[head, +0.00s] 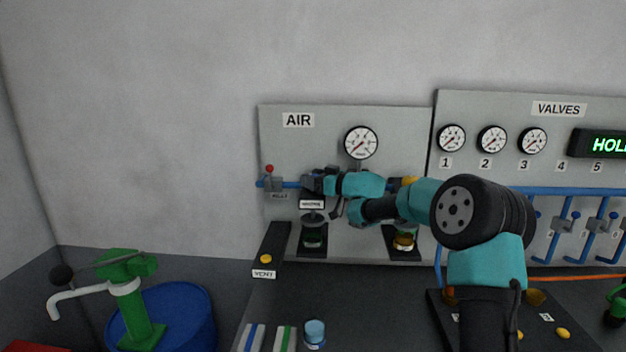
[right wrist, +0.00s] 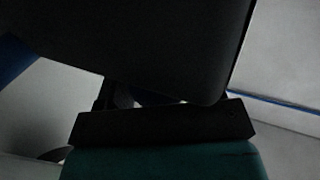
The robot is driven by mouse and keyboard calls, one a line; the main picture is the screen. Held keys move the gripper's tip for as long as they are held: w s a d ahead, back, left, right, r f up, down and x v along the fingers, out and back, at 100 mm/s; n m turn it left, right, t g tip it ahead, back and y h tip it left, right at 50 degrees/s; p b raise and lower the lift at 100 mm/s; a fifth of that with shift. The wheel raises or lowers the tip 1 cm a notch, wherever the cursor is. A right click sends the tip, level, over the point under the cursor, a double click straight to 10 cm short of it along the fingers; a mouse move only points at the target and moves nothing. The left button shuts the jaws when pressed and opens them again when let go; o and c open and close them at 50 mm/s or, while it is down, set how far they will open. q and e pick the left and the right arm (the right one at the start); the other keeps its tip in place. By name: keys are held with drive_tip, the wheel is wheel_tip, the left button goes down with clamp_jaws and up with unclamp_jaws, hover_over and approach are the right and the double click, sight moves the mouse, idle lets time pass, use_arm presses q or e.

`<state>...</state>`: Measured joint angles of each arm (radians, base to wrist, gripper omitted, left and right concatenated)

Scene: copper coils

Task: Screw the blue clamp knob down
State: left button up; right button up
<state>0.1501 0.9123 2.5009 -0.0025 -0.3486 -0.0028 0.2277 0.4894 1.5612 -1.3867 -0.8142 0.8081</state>
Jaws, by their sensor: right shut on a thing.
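In the right wrist view a large dark block (right wrist: 130,45) fills the upper part, and the fingertips and knob cannot be made out. My left gripper is not in view.
A blue pipe with a red-topped valve (head: 270,182) is close left of the gripper. A gauge (head: 361,142) is above right. A second jar (head: 404,241) stands to the right. A blue-capped item (head: 315,332) and a green hand pump (head: 130,290) are nearer.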

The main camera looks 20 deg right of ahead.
drive_tip(key=shift+m+t+h, duration=0.6)
drive_tip(key=shift+m+h, duration=0.1)
drive_tip(key=shift+h, duration=0.2)
drive_tip(key=shift+a+m+t+h, duration=0.1)
drive_tip(key=shift+m+t+h, duration=0.5)
drive_tip(key=shift+m+h, duration=0.65)
drive_tip(key=shift+m+t+h, duration=0.5)
drive_tip(key=shift+m+h, duration=0.55)
drive_tip(key=shift+h, duration=1.2)
drive_tip(key=shift+m+h, duration=0.8)
drive_tip(key=shift+h, duration=0.4)
drive_tip(key=o, duration=0.9)
drive_tip(key=s, duration=1.7)
drive_tip(key=shift+s+a, duration=0.2)
drive_tip(key=shift+a, duration=0.05)
